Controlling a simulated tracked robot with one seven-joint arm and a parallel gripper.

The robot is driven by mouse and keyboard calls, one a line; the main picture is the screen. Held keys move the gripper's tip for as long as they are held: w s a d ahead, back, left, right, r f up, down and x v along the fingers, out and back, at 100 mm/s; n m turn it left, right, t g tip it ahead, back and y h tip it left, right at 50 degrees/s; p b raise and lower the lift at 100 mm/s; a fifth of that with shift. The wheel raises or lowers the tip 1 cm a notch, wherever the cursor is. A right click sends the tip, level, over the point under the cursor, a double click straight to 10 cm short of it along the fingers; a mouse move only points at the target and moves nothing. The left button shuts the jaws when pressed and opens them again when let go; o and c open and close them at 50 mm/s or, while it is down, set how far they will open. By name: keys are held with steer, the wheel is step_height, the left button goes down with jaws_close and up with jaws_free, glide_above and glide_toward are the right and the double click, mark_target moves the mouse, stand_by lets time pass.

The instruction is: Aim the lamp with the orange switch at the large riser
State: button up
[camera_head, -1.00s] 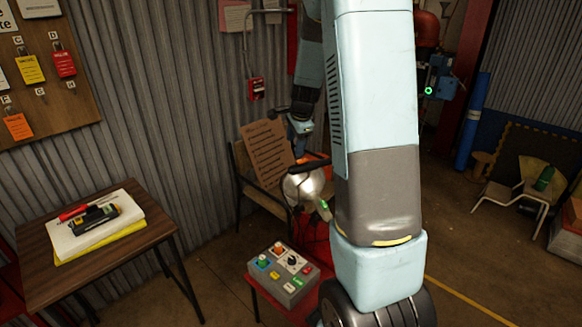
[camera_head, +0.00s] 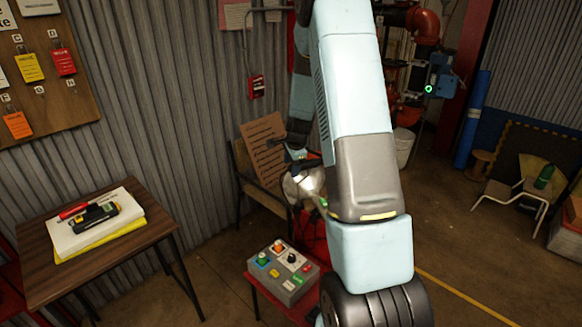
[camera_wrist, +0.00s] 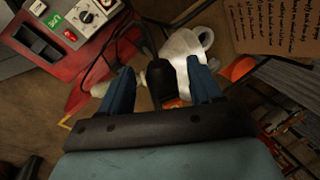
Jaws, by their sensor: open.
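A silver-white lamp (camera_head: 304,183) stands behind my arm in the body view. It also shows in the wrist view as a pale rounded head (camera_wrist: 184,48). My gripper (camera_wrist: 162,82) is open, its two blue fingers on either side of a black part (camera_wrist: 165,73) next to the lamp head. A small orange patch (camera_wrist: 173,103) shows between the fingers; I cannot tell if it is the switch. Contact with the fingers is not clear. A large red pipe (camera_head: 424,22), possibly the riser, stands at the back right, partly cut off by the frame.
A grey control box (camera_head: 284,272) with coloured knobs sits on a red stand beside the lamp. A chair with a cardboard sign (camera_head: 265,150) stands behind. A wooden table (camera_head: 50,285) is at left. Open floor (camera_head: 440,220) lies to the right. Dark cables run near the lamp.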

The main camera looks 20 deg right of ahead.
steer(key=shift+w+f, duration=0.1)
steer(key=shift+f, duration=0.25)
jaws_close()
stand_by(0.5)
